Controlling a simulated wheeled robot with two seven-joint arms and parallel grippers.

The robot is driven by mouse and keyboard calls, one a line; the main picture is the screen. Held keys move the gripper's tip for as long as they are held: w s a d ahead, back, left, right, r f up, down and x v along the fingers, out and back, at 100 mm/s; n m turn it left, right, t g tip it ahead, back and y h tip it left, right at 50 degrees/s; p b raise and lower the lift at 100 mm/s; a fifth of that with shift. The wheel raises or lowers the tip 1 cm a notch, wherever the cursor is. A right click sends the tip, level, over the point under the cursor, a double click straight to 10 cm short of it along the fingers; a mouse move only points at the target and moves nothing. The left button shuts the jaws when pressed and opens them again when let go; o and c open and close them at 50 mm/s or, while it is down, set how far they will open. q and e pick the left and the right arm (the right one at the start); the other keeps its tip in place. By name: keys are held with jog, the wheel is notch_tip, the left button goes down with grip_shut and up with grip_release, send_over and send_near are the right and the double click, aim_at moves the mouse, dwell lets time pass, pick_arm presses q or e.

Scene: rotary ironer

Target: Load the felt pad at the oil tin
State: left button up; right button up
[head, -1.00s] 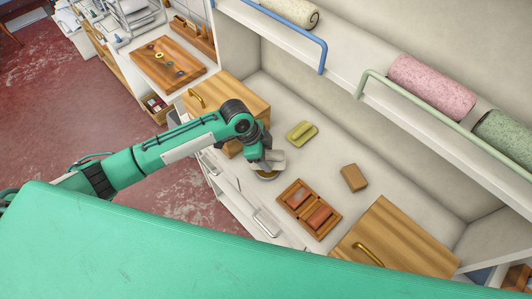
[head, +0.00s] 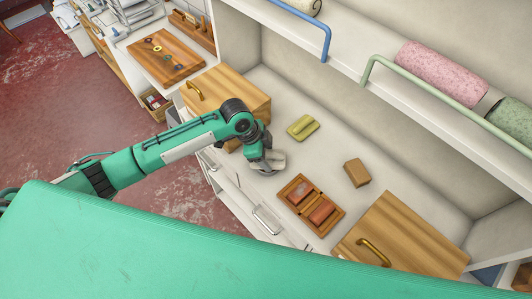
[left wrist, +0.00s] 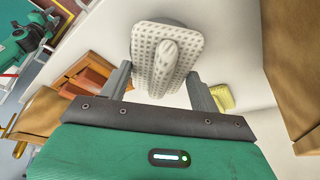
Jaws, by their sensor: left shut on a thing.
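The pale grey-white textured pad with a raised grip (left wrist: 180,42), which I take for the felt pad, is between the fingers of my left gripper (left wrist: 160,88) in the left wrist view. In the head view, the pad (head: 277,160) shows at the tip of my left gripper (head: 265,163), low over the left part of the white counter. My left gripper is shut on the pad. I cannot make out the oil tin now; the gripper and pad cover the spot below them.
A yellow-green block with a grip (head: 302,127), an open wooden case with reddish blocks (head: 311,205) and a brown block (head: 357,172) lie on the counter. Wooden boxes with brass handles stand left (head: 228,92) and right (head: 408,240). A shelf rail (head: 430,105) runs above.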

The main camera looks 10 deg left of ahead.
pick_arm(q)
jog(key=shift+f, duration=0.5)
pick_arm(e)
jog(key=shift+a+f, duration=0.2)
jog(key=shift+a, duration=0.15)
jog(key=shift+d+r, duration=0.1)
jog(key=shift+d, duration=0.2)
dwell(0.4)
jog(key=shift+r, duration=0.15)
dwell(0.3)
pick_arm(q)
jog(key=shift+s+f, duration=0.1)
pick_arm(e)
jog(key=shift+a, duration=0.2)
dwell(0.4)
pick_arm(q)
notch_tip(320, 180, up, 7)
jog(key=p, duration=0.7)
pick_arm(e)
notch_tip(320, 180, up, 7)
jog(key=shift+d, duration=0.2)
jog(key=shift+a, duration=0.2)
